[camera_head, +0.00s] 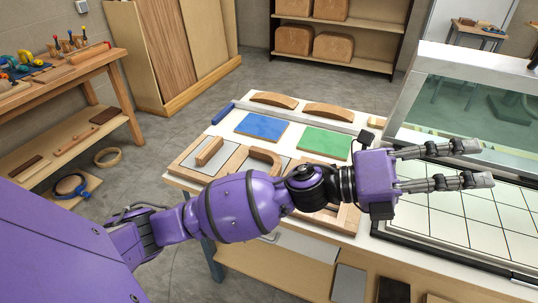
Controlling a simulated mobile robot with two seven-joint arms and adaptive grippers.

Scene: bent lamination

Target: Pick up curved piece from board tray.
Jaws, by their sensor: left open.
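My left arm reaches across the table from the left. Its gripper (474,163) is open and empty, fingers apart, above the gridded surface at the right and well to the right of the curved pieces. A wood-framed board tray (184,164) sits at the table's front left. It holds a short wooden piece (210,150) and a curved wooden piece (265,156), lying in separate sections. My arm hides the tray's front and part of its right side. Two more curved pieces, one at the left (273,100) and one at the right (328,111), lie along the table's back.
A blue square (262,127) and a green square (326,141) lie flat mid-table. A machine with a raised glass-fronted hood (465,105) stands at the right around the gridded bed (455,222).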

